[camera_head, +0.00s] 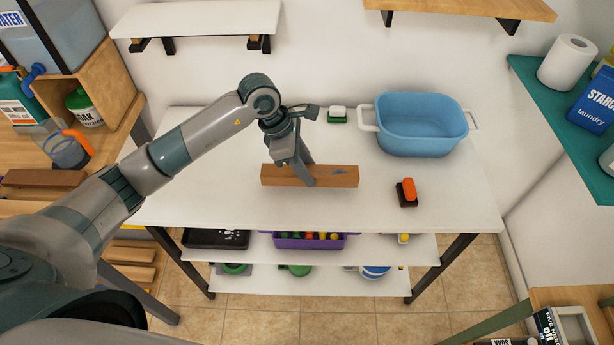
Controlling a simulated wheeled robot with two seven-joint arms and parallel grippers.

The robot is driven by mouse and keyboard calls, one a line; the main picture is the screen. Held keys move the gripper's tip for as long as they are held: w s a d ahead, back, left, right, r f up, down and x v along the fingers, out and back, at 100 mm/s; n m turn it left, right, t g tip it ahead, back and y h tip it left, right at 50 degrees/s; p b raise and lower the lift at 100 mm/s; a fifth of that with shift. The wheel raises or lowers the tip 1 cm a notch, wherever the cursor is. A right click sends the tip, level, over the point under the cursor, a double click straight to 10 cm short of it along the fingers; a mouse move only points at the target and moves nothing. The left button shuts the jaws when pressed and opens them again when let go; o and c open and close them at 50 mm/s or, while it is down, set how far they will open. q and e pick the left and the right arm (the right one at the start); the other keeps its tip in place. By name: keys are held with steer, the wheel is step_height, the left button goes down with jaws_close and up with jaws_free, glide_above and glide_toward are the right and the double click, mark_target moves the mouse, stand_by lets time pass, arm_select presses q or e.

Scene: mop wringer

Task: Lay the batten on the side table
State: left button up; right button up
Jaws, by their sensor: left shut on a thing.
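The batten (338,177), a brown wooden bar, lies level across the picture at the white table's (240,205) middle. My left gripper (304,172) reaches down from above and is shut on it near its middle, with a finger over its front face. I cannot tell whether the batten touches the white table or hangs just above it. I cannot tell for certain which surface is the side table; a wooden table (60,208) stands at the left, partly hidden by my left arm. My right gripper is not in view.
A blue basin (421,130), a green-and-white sponge (337,114) and an orange-topped brush (408,192) sit on the white table. A dark brown block (44,178) and a clear jug (62,145) stand on the left table. The white table's front right is clear.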

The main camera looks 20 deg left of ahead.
arm_select(q)
step_height(320, 180, down, 3)
steer(key=shift+r+p, duration=0.15)
steer(key=shift+p, duration=0.6)
steer(key=shift+f, duration=0.55)
steer(key=shift+f, duration=0.15)
steer(key=o, duration=1.2)
steer(key=shift+c, duration=0.2)
steer(key=shift+r, duration=0.2)
